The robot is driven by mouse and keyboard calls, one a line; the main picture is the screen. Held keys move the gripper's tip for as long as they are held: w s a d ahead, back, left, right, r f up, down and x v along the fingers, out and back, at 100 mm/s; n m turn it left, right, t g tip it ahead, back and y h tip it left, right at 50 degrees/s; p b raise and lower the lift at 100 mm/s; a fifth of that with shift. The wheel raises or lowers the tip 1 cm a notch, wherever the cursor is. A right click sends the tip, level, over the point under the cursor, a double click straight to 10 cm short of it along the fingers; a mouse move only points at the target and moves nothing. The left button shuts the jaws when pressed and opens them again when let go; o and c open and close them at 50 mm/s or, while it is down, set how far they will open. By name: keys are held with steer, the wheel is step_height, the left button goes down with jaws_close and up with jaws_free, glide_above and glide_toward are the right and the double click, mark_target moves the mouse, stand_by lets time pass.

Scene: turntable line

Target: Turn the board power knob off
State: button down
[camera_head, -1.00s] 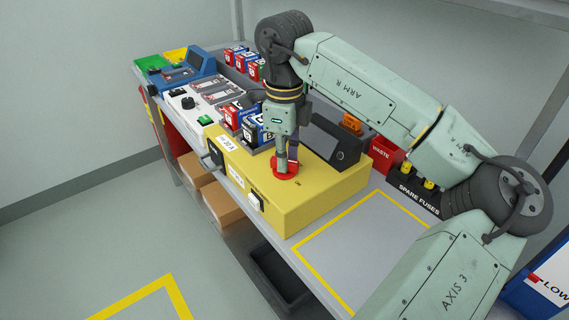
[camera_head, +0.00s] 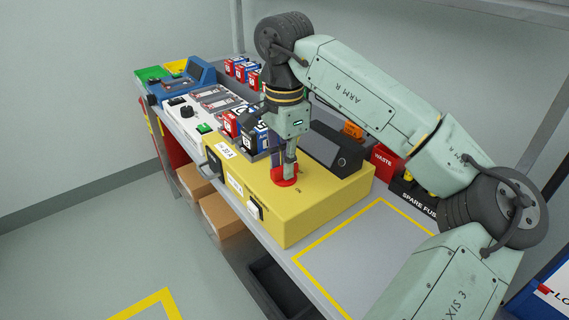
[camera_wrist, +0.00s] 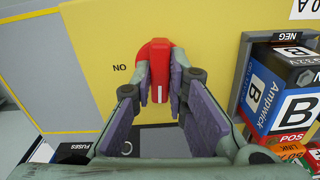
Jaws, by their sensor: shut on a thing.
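The board power knob (camera_head: 283,180) is a red disc with a raised grip on top of the yellow box (camera_head: 325,192). In the wrist view the red knob (camera_wrist: 155,52) has a white line on its grip, pointing towards the bottom of the picture. An upside-down "ON" label (camera_wrist: 120,67) is printed to its left there. My gripper (camera_head: 286,166) points down onto the knob, and its fingers (camera_wrist: 161,84) are shut on the two sides of the grip. Any OFF label is not visible.
A yellow-outlined bench area (camera_head: 365,245) in front is clear.

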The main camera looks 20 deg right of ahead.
steer(key=shift+n, duration=0.6)
steer(key=c, duration=1.6)
jaws_free()
step_height(320, 180, up, 12)
steer(key=shift+r, duration=0.1)
